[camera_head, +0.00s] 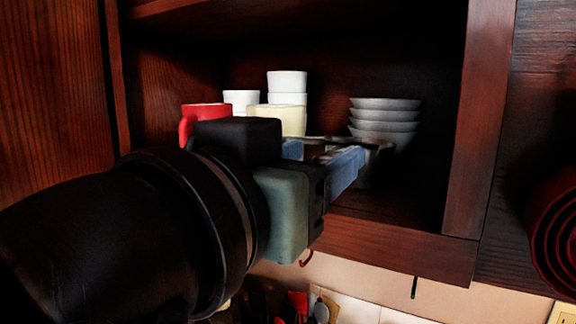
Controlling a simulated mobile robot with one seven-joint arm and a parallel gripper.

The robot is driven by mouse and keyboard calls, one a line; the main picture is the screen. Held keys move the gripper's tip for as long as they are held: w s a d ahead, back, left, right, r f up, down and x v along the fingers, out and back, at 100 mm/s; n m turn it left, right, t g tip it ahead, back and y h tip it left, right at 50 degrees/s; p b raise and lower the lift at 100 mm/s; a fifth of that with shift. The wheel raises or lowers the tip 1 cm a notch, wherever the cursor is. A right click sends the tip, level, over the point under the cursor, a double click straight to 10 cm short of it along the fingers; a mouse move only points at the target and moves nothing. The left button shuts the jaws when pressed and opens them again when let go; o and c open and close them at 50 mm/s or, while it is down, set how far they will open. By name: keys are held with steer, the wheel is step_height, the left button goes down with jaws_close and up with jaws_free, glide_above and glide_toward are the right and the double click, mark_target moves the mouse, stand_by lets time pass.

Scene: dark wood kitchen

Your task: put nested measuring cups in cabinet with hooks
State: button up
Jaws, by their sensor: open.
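A thin dark piece with a grey end (372,143) shows just beyond the fingertips, in front of the grey bowls. It may be the handle of the measuring cups; I cannot tell, nor whether the fingers touch it. My arm hides much of the cabinet's left floor.
Inside the cabinet stand white cups (287,84), a cream cup (287,121), a red mug (196,115) and stacked grey bowls (385,115). Dark red nested round pieces (556,238) show at the right edge. Utensils (299,303) stand below, near the wall.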

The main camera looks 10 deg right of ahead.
steer(key=s+a+r+n+t+y+b, duration=0.1)
steer(key=s+a+r+n+t+y, duration=0.3)
steer(key=t+y, duration=0.6)
steer(key=shift+s+a+r+n+t, duration=0.4)
steer(key=shift+a+r+n+t, duration=0.2)
steer(key=shift+n+t, duration=0.7)
steer(key=shift+f+b, duration=0.5)
steer(key=shift+b, duration=0.15)
